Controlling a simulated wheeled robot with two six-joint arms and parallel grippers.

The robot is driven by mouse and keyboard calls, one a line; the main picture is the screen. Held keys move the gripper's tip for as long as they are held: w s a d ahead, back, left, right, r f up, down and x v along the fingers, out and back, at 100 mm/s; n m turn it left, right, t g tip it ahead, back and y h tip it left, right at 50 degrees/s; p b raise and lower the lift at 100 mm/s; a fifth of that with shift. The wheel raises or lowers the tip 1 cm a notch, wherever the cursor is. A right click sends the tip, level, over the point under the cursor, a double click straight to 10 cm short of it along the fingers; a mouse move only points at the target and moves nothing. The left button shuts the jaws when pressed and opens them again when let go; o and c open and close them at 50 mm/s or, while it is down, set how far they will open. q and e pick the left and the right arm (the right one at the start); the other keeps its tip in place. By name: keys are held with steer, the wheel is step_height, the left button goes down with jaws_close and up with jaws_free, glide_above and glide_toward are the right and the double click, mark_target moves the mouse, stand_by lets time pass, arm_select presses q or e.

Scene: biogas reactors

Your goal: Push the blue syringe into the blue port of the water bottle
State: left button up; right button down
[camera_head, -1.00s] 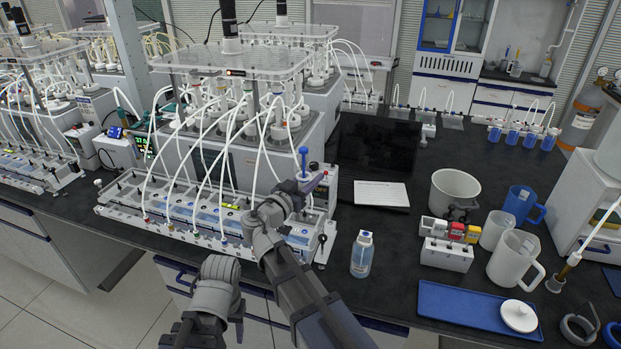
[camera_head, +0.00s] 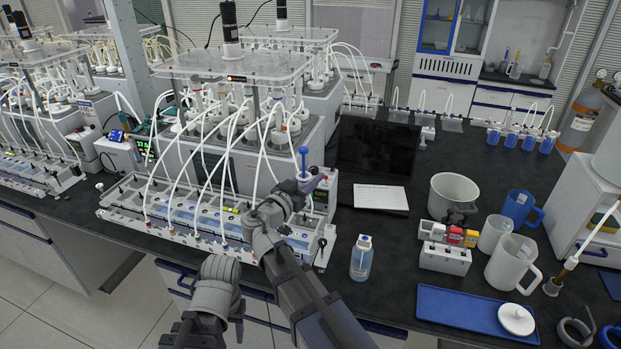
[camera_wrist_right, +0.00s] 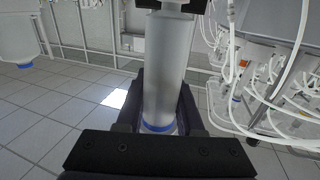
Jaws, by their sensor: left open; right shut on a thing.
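The blue syringe (camera_head: 303,158) stands upright in my right gripper (camera_head: 308,184), with its blue plunger end above the fingers. In the right wrist view its pale barrel (camera_wrist_right: 164,75) with a blue ring at the lower end sits between the dark fingers. A clear water bottle (camera_head: 361,262) with a pale top and a blue mark stands upright on the bench, right of and nearer than the syringe, apart from it. I cannot make out its blue port clearly. My left gripper (camera_head: 236,326) is low at the front, empty as far as seen; its fingertips are hard to make out.
A reactor rig with white tubes (camera_head: 215,150) stands close behind and left of my right gripper. A beaker (camera_head: 455,195), blue jug (camera_head: 521,207), clear jug (camera_head: 513,265), small module rack (camera_head: 444,260) and blue tray (camera_head: 455,308) lie to the right. Bench around the bottle is free.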

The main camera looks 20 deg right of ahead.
arm_select(q)
steer(key=shift+r+p, duration=0.6)
steer(key=shift+r, duration=0.1)
arm_select(e)
steer(key=shift+r, duration=0.7)
arm_select(q)
steer(key=shift+r, duration=0.2)
arm_select(e)
steer(key=shift+r, duration=0.15)
arm_select(q)
steer(key=shift+f, duration=0.1)
